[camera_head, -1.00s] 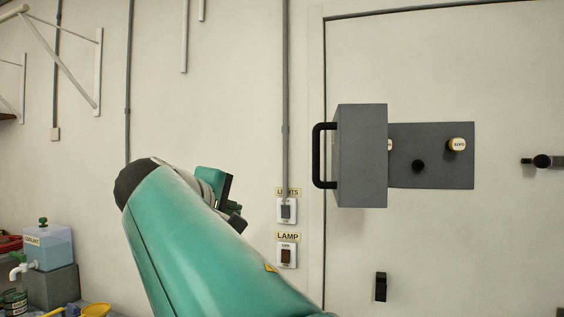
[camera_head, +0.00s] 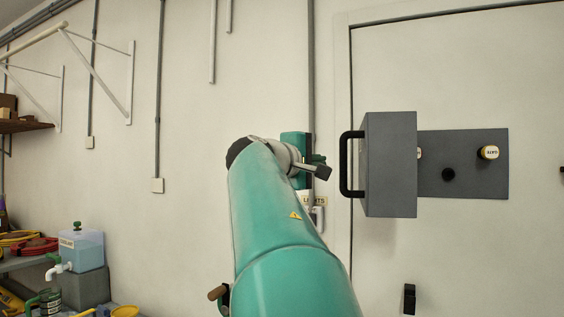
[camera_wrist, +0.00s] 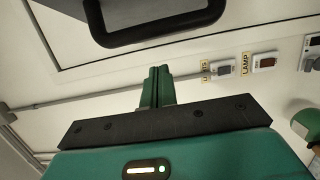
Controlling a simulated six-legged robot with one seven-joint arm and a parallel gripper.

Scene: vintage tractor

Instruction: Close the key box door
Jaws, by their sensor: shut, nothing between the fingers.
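The key box door (camera_head: 392,165) is grey and stands open, swung out from the cabinet wall. Its black handle (camera_head: 345,165) is on the left side. The grey back plate (camera_head: 465,190) of the key box is exposed to the right, with round tags and a dark knob on it. My gripper (camera_head: 322,172) is shut and empty, just left of the handle in the head view and apart from it as far as I can tell. In the wrist view my closed fingers (camera_wrist: 157,88) point up toward the handle (camera_wrist: 155,32), which crosses the top of the picture.
A LIGHTS switch (camera_head: 318,213) is on the wall below my gripper, partly behind my arm. The wrist view also shows the LAMP switch (camera_wrist: 264,62). A coolant container (camera_head: 82,248) and a shelf bracket (camera_head: 100,80) are at the left.

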